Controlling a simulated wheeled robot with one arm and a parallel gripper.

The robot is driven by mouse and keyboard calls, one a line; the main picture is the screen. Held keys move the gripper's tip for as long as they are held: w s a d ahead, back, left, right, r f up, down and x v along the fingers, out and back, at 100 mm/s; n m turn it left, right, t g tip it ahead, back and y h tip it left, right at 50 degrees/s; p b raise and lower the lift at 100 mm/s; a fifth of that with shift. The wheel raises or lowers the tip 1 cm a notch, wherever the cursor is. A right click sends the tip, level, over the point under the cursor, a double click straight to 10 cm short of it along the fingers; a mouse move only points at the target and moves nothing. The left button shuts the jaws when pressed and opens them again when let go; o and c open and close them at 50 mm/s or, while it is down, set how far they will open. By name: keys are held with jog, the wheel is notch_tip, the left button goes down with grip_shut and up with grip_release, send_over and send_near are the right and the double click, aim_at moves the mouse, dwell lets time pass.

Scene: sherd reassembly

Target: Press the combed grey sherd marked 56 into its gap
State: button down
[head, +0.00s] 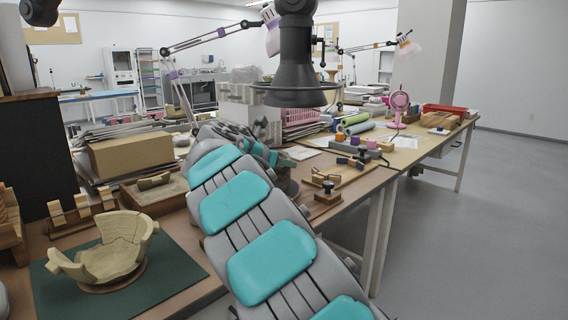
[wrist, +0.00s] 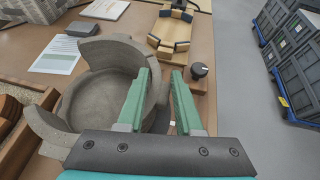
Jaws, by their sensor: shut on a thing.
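A grey bowl (wrist: 88,98) with an uneven, broken rim stands on the brown bench in the wrist view. My gripper (wrist: 164,72) has its two green fingers at the bowl's right side. The fingers are shut on a grey sherd (wrist: 162,100), of which only a strip shows between them. I cannot tell how far it sits in the gap, because the left finger covers the joint. No combing or number 56 can be read. In the head view my arm covers most of the bowl and my gripper.
A dark-knobbed block (wrist: 198,71) stands close right of the fingers. A wooden frame with padded blocks (wrist: 170,30) lies beyond. A tan broken bowl (head: 104,254) sits on a green mat (head: 176,270) at lower left. Crates (wrist: 298,60) stand on the floor at right.

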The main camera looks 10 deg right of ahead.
jog(key=shift+f, duration=0.1)
dwell(0.3)
jog(key=c, duration=0.5)
grip_release()
jog(key=v, duration=0.8)
jog(key=shift+d, duration=0.15)
